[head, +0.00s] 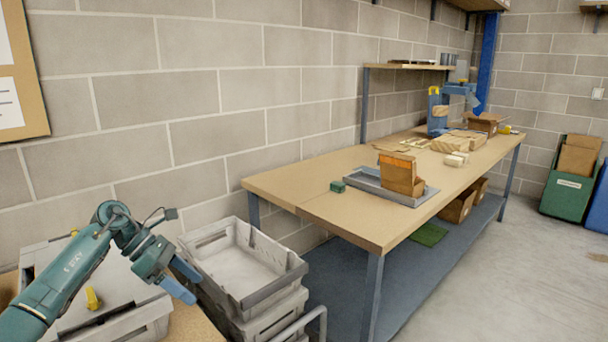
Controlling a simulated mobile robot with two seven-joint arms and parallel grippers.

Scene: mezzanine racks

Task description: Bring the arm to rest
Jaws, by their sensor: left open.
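My left gripper (182,280) shows at the lower left, at the end of my teal arm that comes in from the left. Its two blue fingers are apart and I see nothing between them. It hangs in the air in front of a stack of grey crates (292,272), and in the picture its fingers overlap the stack's left side. I cannot tell how far apart they are in depth. My right gripper is not in view.
A long workbench (330,208) runs along the block wall. It bears a grey tray (412,199) with brown boxes (397,172) and a small green block (338,186). Another grey crate (140,322) lies below my arm.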

